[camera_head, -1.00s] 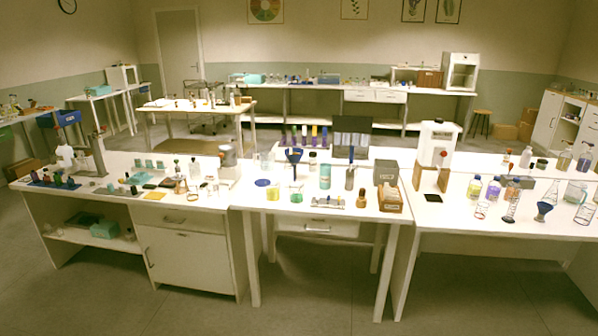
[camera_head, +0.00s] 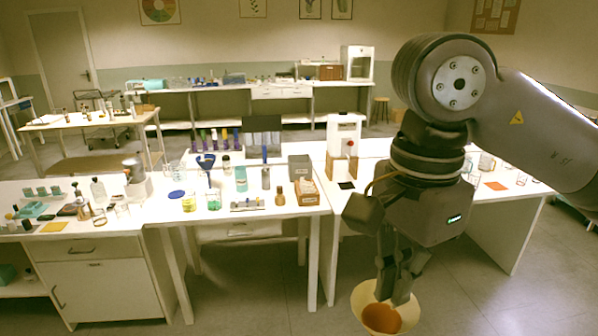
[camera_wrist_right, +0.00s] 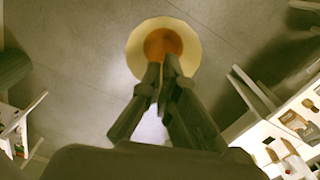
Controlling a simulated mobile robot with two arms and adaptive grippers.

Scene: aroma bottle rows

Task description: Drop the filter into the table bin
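The filter (camera_head: 372,291) is a cream cone with an orange-brown inside. It hangs in my right gripper (camera_head: 395,298), in front of the tables at the lower right of the head view. In the right wrist view the filter (camera_wrist_right: 136,48) shows round, and the fingertips of my right gripper (camera_wrist_right: 163,72) are close together on its near edge. A grey box (camera_head: 300,166) with a pale label stands at the right of the middle table; it may be the table bin, but I cannot tell for certain. My left gripper is out of view.
The middle table (camera_head: 270,225) holds a blue funnel (camera_head: 207,163), beakers, a teal bottle (camera_head: 241,178) and a wooden box (camera_head: 307,193) in front of the grey box. A white machine (camera_head: 343,135) stands to the right. Open floor lies before the tables.

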